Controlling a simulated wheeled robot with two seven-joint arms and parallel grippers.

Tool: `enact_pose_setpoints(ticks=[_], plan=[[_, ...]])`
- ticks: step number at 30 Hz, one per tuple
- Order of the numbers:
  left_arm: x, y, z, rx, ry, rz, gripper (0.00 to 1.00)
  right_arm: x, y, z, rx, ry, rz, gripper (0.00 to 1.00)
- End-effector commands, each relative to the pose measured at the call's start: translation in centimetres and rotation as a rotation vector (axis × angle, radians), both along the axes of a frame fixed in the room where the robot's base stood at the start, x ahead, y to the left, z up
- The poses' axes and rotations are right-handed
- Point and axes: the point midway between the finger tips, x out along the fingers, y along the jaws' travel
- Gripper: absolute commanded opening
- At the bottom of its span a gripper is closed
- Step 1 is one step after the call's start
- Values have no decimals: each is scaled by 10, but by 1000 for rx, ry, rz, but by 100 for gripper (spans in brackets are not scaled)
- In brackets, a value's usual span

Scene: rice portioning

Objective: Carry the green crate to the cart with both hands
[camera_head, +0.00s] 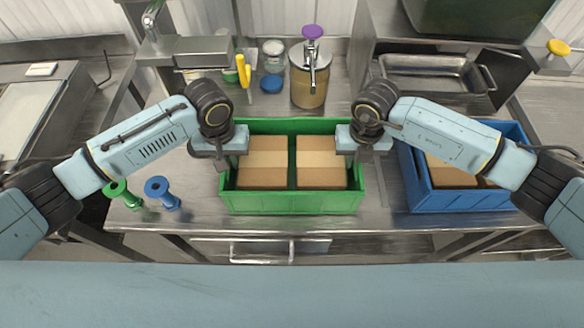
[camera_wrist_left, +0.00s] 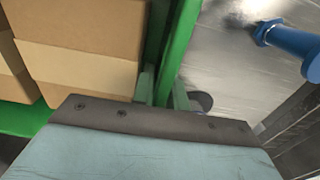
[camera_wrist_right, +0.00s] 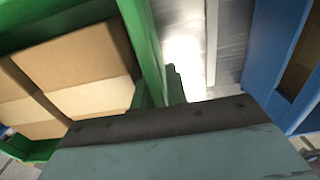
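The green crate (camera_head: 292,202) stands on the steel counter, with brown boxes (camera_head: 263,160) in its two compartments. My left gripper (camera_head: 232,160) is at the crate's left wall. In the left wrist view its fingers (camera_wrist_left: 162,88) lie close on both sides of the green wall (camera_wrist_left: 178,40), shut on it. My right gripper (camera_head: 350,158) is at the right wall. In the right wrist view its fingers (camera_wrist_right: 159,90) lie close on both sides of that wall (camera_wrist_right: 143,35), shut on it. I cannot make out a cart in any view.
A blue crate (camera_head: 470,200) with brown boxes stands to the right, partly behind my right arm. Green (camera_head: 122,193) and blue (camera_head: 162,192) spool-like pieces stand to the left. A pump jar (camera_head: 310,85) and a steel pan (camera_head: 435,78) are behind.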

Motion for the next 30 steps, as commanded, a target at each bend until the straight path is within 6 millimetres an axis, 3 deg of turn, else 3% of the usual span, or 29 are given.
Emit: enact_pose_setpoints(ticks=[3,6,23,30], plan=[[0,0,0,0,0,0,13,0,0,0,0,0,0,13],[0,0,0,0,0,0,0,0,0,0,0,0,0,0],[1,0,3,-1,-2,0,0,1,0,4,1,-2,0,0],[1,0,15,-1,-1,0,0,1,0,15,1,-2,0,0]])
